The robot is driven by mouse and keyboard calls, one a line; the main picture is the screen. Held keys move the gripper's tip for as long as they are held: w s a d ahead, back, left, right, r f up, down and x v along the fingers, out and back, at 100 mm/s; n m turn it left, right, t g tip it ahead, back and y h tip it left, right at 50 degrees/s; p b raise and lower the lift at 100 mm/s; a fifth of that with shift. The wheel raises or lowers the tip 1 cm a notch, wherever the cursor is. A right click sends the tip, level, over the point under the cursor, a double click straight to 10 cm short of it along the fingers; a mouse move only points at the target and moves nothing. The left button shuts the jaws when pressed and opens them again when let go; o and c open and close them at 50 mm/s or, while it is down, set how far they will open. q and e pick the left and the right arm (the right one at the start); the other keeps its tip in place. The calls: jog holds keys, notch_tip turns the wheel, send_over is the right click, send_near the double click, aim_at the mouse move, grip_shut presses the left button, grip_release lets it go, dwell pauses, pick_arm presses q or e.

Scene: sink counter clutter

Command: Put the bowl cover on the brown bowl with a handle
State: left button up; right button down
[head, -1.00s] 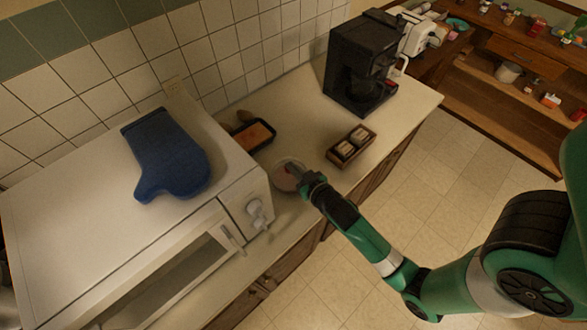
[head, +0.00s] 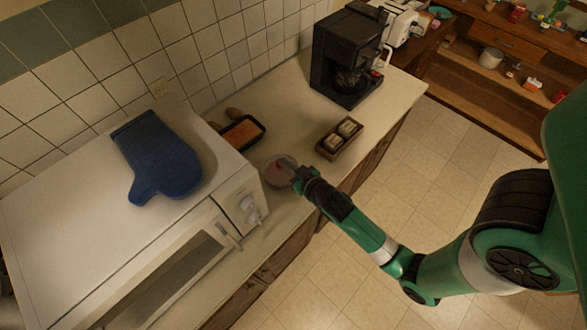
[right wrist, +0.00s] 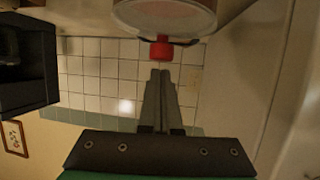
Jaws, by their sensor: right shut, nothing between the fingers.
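A round, pale, translucent cover (head: 272,181) lies on the counter right of the white oven in the head view. In the right wrist view the cover (right wrist: 165,18) is at the top, with a red knob (right wrist: 161,48). My right gripper (right wrist: 161,73) is shut and empty, its fingertips close below the knob in that picture; contact cannot be told. In the head view the gripper (head: 288,170) reaches over the cover and partly hides it. I cannot make out a brown bowl with a handle; whether one is under the cover is unclear. My left gripper is not in view.
A white oven (head: 90,235) with a blue mitt (head: 160,160) stands left. A dark dish (head: 243,132) with orange-brown contents, a wooden box (head: 340,138) and a black coffee maker (head: 345,60) stand on the counter. Bare counter (head: 285,115) lies between dish and coffee maker.

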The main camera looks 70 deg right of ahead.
jog(key=s+a+b, duration=0.4)
jog(key=s+a, duration=0.3)
jog(key=s, duration=0.3)
jog(key=w+d+p, duration=0.2)
jog(key=w+p, duration=0.1)
jog(key=w, duration=0.1)
jog(key=w+d+p, duration=0.2)
jog(key=w+d, duration=0.1)
jog(key=w, duration=0.1)
jog(key=w+d+p, duration=0.2)
jog(key=w+p, duration=0.1)
jog(key=w, duration=0.1)
jog(key=shift+d+r+p, duration=0.35)
jog(key=shift+d, duration=0.05)
notch_tip(320, 180, down, 2)
jog(key=shift+s+f+b, duration=0.1)
jog(key=shift+b, duration=0.55)
jog(key=shift+s, duration=0.1)
jog(key=shift+s+a, duration=0.1)
jog(key=shift+a, duration=0.05)
jog(key=shift+s+a, duration=0.15)
jog(key=shift+s, duration=0.15)
jog(key=shift+w, duration=0.1)
